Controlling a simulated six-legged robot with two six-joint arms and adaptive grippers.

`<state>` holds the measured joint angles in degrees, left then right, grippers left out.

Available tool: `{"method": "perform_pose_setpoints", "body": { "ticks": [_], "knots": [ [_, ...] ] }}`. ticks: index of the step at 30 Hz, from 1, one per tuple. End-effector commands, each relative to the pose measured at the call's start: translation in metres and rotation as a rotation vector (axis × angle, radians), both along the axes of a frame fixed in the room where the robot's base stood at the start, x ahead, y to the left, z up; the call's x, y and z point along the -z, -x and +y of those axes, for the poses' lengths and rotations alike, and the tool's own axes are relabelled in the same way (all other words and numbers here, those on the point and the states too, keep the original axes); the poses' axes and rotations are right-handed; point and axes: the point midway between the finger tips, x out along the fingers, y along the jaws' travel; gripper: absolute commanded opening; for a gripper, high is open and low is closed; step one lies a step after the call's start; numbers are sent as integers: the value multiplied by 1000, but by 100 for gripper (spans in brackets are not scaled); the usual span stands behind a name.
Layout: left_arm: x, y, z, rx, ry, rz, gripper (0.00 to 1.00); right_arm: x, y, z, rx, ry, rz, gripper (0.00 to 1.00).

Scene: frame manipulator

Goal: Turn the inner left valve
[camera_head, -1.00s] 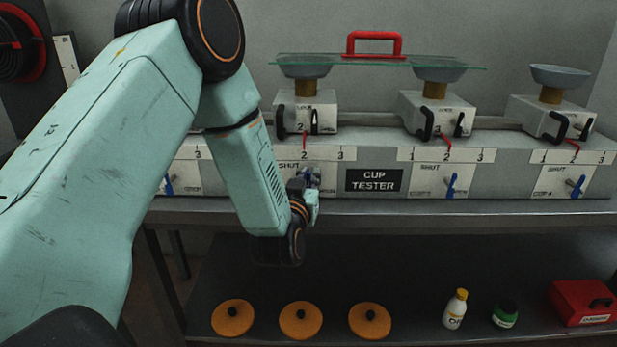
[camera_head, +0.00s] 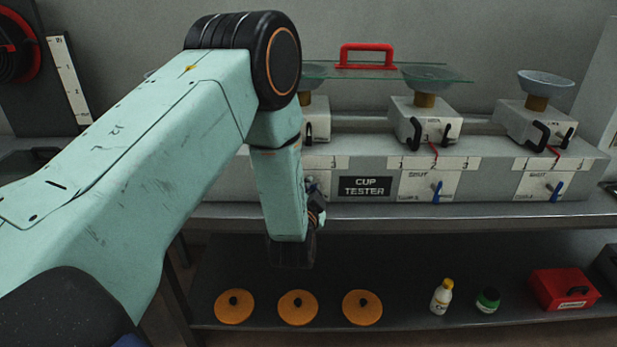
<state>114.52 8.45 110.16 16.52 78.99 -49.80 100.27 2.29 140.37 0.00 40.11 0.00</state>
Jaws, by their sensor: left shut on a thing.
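The cup tester (camera_head: 364,187) is a long grey bench unit with white valve panels and blue valve handles. My left arm comes in from the left and hides its left part. My left gripper (camera_head: 317,205) is at the front of the unit, just left of the CUP TESTER label. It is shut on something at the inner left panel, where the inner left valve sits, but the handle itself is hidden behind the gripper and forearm. The blue handles of the two right valves (camera_head: 437,191) (camera_head: 556,191) show clearly. My right gripper is not in view.
Grey cups on white blocks stand on top; a glass plate with a red handle (camera_head: 368,57) lies across. The lower shelf holds orange discs (camera_head: 298,307), a white bottle (camera_head: 441,297), a green jar (camera_head: 487,300) and a red box (camera_head: 564,289).

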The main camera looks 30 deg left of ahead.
Motion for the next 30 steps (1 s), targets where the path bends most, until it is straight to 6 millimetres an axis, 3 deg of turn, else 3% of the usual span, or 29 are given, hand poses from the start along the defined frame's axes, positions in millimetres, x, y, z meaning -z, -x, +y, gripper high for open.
{"method": "perform_pose_setpoints", "body": {
  "ticks": [12,30],
  "knots": [
    [8,-1,-5,2,-331,210,0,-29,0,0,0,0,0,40],
    [17,-2,-6,2,-637,396,0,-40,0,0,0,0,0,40]
  ]
}}
